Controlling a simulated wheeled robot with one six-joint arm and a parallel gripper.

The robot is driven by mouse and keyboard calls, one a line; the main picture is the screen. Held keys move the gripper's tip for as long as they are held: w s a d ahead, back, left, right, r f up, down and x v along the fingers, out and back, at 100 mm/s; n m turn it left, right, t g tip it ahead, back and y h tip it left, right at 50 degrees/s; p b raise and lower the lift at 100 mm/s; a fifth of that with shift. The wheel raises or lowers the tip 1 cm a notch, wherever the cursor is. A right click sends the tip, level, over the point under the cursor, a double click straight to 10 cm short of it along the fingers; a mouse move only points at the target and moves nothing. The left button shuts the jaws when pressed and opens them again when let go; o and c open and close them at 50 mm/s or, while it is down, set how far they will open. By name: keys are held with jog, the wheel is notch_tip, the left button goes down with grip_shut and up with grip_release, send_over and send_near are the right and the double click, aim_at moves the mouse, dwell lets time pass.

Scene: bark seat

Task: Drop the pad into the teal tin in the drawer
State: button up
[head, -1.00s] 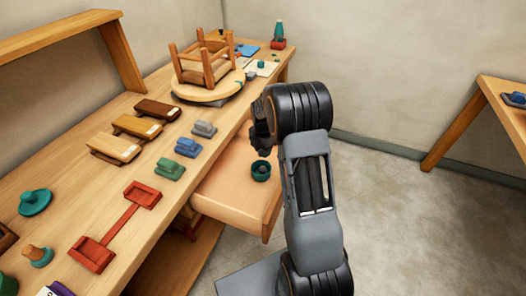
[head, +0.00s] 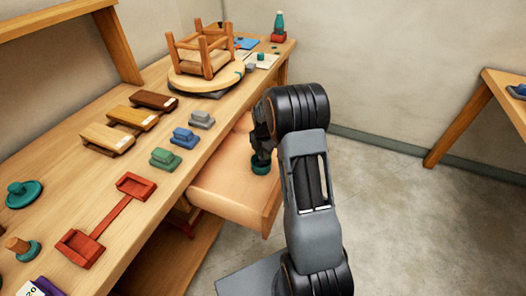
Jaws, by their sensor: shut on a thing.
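The teal tin (head: 260,169) stands in the open wooden drawer (head: 225,190), near its right side. My gripper (head: 259,158) points down at the tin's mouth, and its fingertips overlap the rim in the head view. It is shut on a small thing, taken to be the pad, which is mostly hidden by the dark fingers. I cannot tell whether the pad is inside the tin or just above it. The inside of the tin is hidden.
The workbench (head: 185,165) holds grey (head: 201,119), blue (head: 185,138) and green (head: 165,158) blocks beside the drawer, and a red tray piece (head: 108,222). An upturned stool (head: 205,75) stands further back. The rest of the drawer floor looks clear.

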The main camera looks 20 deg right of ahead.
jog(key=o, duration=1)
notch_tip(320, 180, up, 14)
jog(key=shift+f+p, duration=0.1)
jog(key=shift+p, duration=0.5)
